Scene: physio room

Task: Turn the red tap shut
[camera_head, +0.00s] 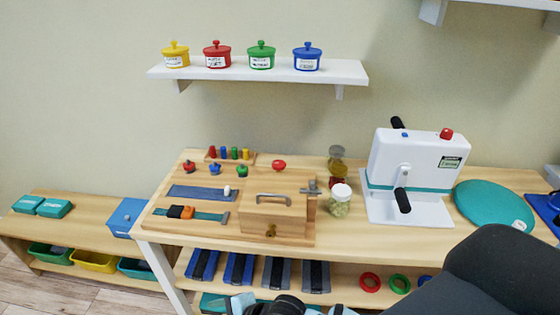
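A wooden activity board (165,222) lies on the table. Along its back edge stand a small red knob (188,167), a blue one (214,169) and a green one (242,171), shaped like small taps. A larger round red knob (279,165) sits farther right, behind the wooden box. I cannot tell for sure which red knob is the tap, or how far either is turned. My dark arm fills the lower right, and black and light-blue parts of mine show at the bottom edge. No fingertips of either gripper show.
A wooden box with a handle (272,221) stands on the board's right part. Beside it are jars (340,207) and a white machine with black handles (408,180). A teal disc (494,207) lies farther right. A wall shelf (342,73) holds several coloured lidded pots.

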